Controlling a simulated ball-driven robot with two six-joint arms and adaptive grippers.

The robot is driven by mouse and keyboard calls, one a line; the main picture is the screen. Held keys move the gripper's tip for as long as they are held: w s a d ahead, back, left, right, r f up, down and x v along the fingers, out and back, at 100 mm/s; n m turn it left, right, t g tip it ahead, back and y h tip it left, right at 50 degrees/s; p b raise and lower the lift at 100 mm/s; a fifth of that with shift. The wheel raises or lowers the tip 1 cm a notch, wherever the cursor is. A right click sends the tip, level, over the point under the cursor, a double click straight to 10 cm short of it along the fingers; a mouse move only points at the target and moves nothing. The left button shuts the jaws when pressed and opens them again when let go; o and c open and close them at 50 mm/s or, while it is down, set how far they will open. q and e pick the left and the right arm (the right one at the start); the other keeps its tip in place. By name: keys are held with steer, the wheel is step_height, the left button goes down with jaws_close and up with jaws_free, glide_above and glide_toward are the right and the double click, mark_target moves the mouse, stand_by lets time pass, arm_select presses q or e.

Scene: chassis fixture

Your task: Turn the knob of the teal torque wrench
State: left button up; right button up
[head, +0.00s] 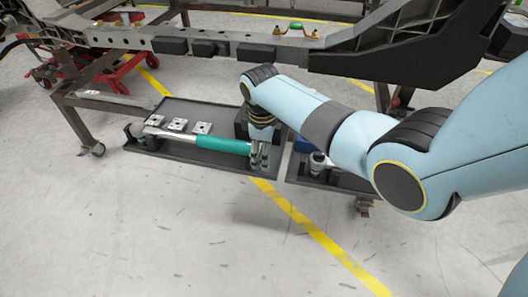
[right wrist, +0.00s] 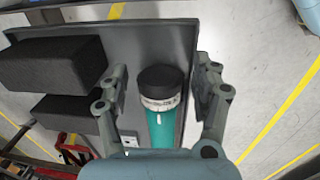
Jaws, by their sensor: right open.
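The teal torque wrench (head: 222,145) lies on a dark tray, its metal shaft toward the left and its teal handle toward the right. In the right wrist view its black end knob (right wrist: 161,82) sits above a white scale ring, with the teal handle (right wrist: 163,128) below. My right gripper (head: 260,158) is at the handle's right end in the head view. In the right wrist view my right gripper (right wrist: 162,86) is open, with one finger on each side of the knob and visible gaps to both. My left gripper is not in view.
The dark tray (head: 180,155) also carries several small metal blocks (head: 177,124). Black blocks (right wrist: 55,68) stand beside the wrench. A second tray (head: 335,180) holds other items at right. The chassis frame (head: 215,42) spans behind; the floor in front is clear.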

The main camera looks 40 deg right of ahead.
steer(key=c, duration=1.2)
